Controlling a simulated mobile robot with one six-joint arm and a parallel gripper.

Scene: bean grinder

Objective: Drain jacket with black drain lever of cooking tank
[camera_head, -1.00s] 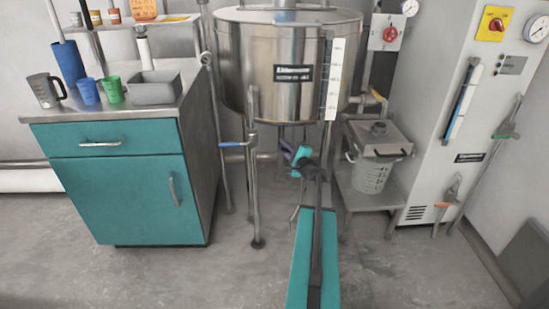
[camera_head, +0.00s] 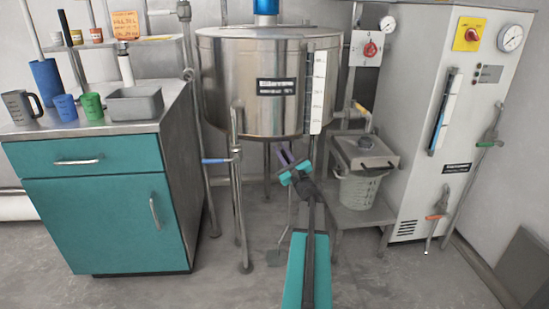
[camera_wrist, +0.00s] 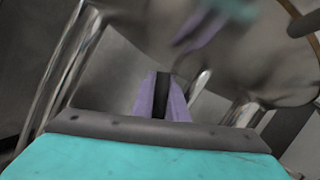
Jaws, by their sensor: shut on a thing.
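The steel cooking tank (camera_head: 245,105) stands on legs at the centre of the head view, with a dark label and a white scale strip on its front. My gripper (camera_head: 286,156), with purple fingers and a teal body, is below the tank's underside. In the wrist view its two purple fingers (camera_wrist: 160,98) are shut on a narrow black piece, the black drain lever (camera_wrist: 161,95). The tank's shiny underside fills the upper part there and mirrors the gripper. The lever's valve and outlet are hidden, and the lever cannot be made out in the head view.
A blue-handled valve (camera_head: 217,161) is on the pipe left of my gripper. A low shelf (camera_head: 358,213) with a bucket (camera_head: 362,190) stands to the right. A teal cabinet (camera_head: 105,212) is at left, a tall white machine (camera_head: 425,150) at right. Floor in front is open.

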